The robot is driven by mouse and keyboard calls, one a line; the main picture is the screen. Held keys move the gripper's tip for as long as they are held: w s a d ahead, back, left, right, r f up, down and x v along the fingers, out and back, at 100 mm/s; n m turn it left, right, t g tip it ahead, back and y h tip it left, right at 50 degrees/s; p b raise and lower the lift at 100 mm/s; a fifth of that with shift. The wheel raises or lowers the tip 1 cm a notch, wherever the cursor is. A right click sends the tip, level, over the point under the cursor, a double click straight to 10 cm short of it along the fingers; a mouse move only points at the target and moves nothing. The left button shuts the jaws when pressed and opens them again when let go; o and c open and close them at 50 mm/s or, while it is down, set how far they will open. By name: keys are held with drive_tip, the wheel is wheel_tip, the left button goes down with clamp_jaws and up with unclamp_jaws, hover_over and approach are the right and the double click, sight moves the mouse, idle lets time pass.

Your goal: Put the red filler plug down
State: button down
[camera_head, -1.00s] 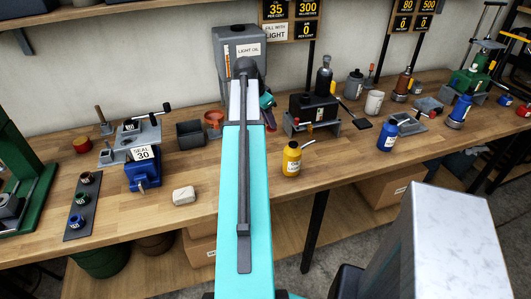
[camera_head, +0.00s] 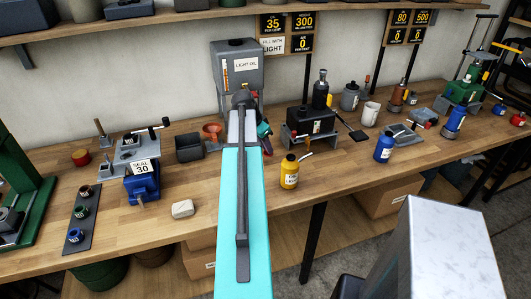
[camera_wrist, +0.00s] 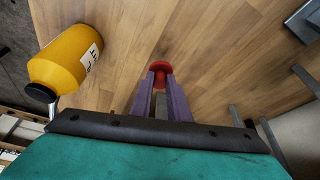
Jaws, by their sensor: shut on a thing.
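The red filler plug (camera_wrist: 160,67) is between the tips of my gripper (camera_wrist: 160,75) in the wrist view, with wooden bench top beyond it. My gripper's two purple fingers are shut on it. In the head view my gripper (camera_head: 267,138) is small and partly hidden beside my teal arm, left of the black tank (camera_head: 312,117). I cannot tell whether the plug touches the wood or hangs just above it.
The yellow bottle (camera_head: 289,172) stands right of my gripper; it also shows at the left in the wrist view (camera_wrist: 70,60). The grey light-oil container (camera_head: 237,65) stands behind my arm. Bare bench top (camera_head: 335,172) lies right of the yellow bottle.

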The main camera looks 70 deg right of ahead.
sight(266, 153)
drive_tip(key=shift+f, duration=0.15)
drive_tip(key=shift+f+p, duration=0.6)
drive_tip(key=shift+f, duration=1.25)
drive_tip(key=shift+f, duration=0.2)
drive_tip(key=c, duration=1.7)
unclamp_jaws()
drive_tip(key=shift+r, duration=0.1)
drive_tip(key=shift+r, duration=0.15)
drive_tip(key=shift+b+v, duration=1.45)
drive_tip(key=shift+v, duration=4.55)
drive_tip(key=shift+a, duration=0.1)
